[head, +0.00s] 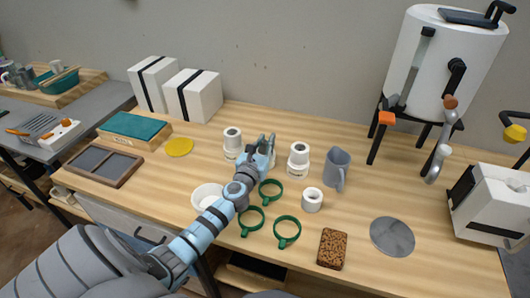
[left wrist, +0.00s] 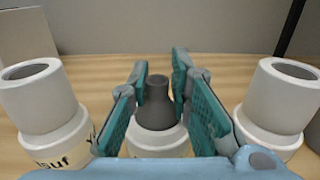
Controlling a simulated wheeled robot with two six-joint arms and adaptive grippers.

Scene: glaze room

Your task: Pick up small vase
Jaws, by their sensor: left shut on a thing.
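The small vase (left wrist: 155,104) is dark grey with a narrow neck and sits on a white labelled base (left wrist: 156,142), seen in the left wrist view. My left gripper (head: 267,145) is shut on the vase, with one teal-padded finger on each side of it. In the head view the gripper hides most of the vase. The white base seems to stand on the table, but its bottom is hidden. My right gripper is not in view.
White cylinders on labelled bases stand close at the left (left wrist: 45,105) and right (left wrist: 280,100) of the vase. Green rings (head: 287,231), a white bowl (head: 207,196), a small white cup (head: 312,200) and a grey-blue pitcher (head: 337,168) stand nearby on the wooden table (head: 350,255).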

